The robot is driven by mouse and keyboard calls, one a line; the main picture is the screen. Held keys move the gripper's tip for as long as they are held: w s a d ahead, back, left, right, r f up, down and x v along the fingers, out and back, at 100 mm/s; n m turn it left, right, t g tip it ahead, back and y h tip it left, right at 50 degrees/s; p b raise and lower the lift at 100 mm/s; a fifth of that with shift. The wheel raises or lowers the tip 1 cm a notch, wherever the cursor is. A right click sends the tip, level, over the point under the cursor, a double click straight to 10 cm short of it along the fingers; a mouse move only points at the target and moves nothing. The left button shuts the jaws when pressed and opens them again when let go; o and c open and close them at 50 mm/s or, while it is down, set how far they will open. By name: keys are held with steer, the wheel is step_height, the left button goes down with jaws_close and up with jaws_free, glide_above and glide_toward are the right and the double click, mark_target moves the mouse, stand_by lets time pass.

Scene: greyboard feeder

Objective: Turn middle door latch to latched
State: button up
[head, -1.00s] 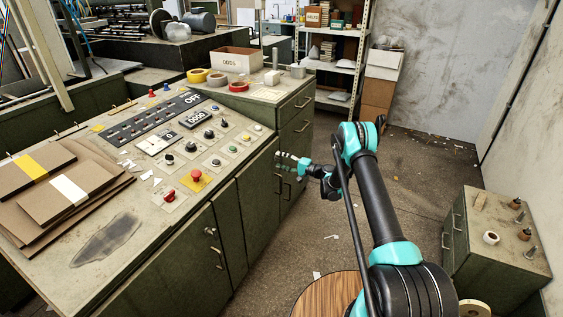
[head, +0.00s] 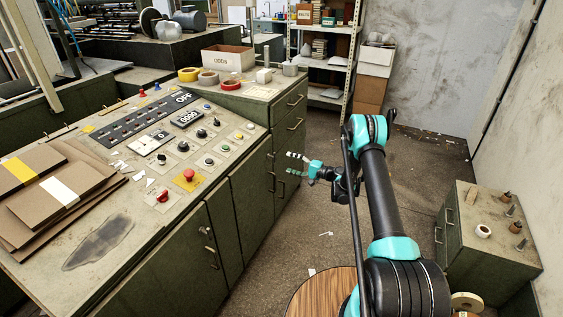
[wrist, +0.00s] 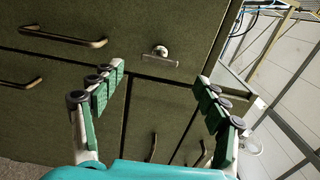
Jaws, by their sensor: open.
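A small metal latch (wrist: 160,54) with a round pivot and a short flat lever shows on the dark green cabinet front in the wrist view. Its lever lies roughly across that picture; I cannot tell whether this is latched. My gripper (wrist: 160,76) is open and empty, with the latch beyond and between its fingertips, apart from them. In the head view my gripper (head: 292,166) is beside the cabinet's right part, and this latch cannot be made out there. Another latch (head: 205,231) sits on the left door, above a handle.
Bar handles (wrist: 62,37) stick out from the cabinet front around the latch. The control desk (head: 95,240) with buttons and cardboard is at left. A small green cabinet (head: 490,235) stands at right. The floor between is mostly clear.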

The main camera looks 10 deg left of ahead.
steer(key=shift+v, duration=1.55)
steer(key=shift+r, duration=0.1)
steer(key=s+d+r+n+g+h, duration=0.15)
steer(key=s+r+h, duration=0.3)
steer(key=r, duration=0.65)
steer(key=s+d+r+h, duration=0.45)
steer(key=s+r, duration=0.25)
steer(key=s, duration=0.5)
steer(key=s+d+h, duration=0.2)
steer(key=s+d, duration=0.3)
steer(key=s, duration=0.5)
steer(key=s+d+n+h, duration=0.1)
steer(key=s+d+h, duration=0.2)
steer(key=s, duration=0.7)
steer(key=s+d+f+n+h, duration=0.1)
steer(key=s+d+h, duration=0.2)
steer(key=s+d, duration=0.5)
steer(key=s, duration=0.2)
steer(key=shift+s, duration=0.35)
steer(key=shift+d+g, duration=0.1)
steer(key=shift+g, duration=0.15)
